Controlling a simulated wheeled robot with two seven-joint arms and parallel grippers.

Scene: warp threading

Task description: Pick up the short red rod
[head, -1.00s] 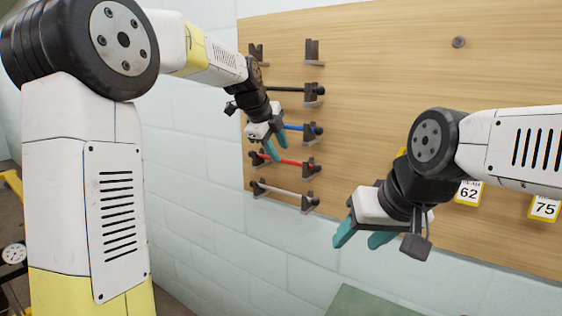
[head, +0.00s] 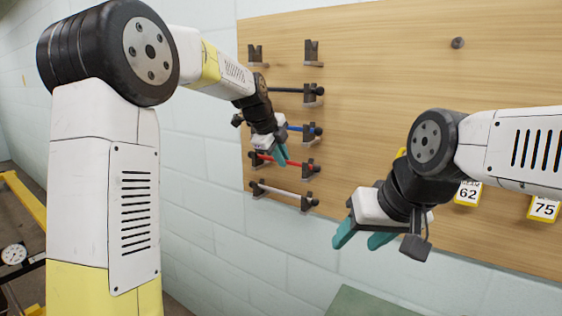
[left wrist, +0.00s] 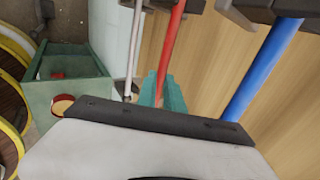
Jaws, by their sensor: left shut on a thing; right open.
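The short red rod (head: 297,162) lies across its pair of dark brackets on the wooden board, between the blue rod above and the white rod below. In the left wrist view the red rod (left wrist: 174,40) runs down between my left fingertips. My left gripper (head: 281,158) is shut on the red rod near its middle, with the rod still at its brackets. The same gripper shows in the left wrist view (left wrist: 162,92); its fingers partly hide the rod. My right gripper (head: 362,236) is open and empty, in front of the board at the lower right, away from the rods.
The blue rod (head: 300,128) sits just above the red rod and the white rod (head: 285,192) just below. A black rod (head: 287,90) hangs higher, and the top bracket pair (head: 312,52) is empty. Yellow number tags (head: 467,192) hang at the right. A green surface (head: 365,304) is below.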

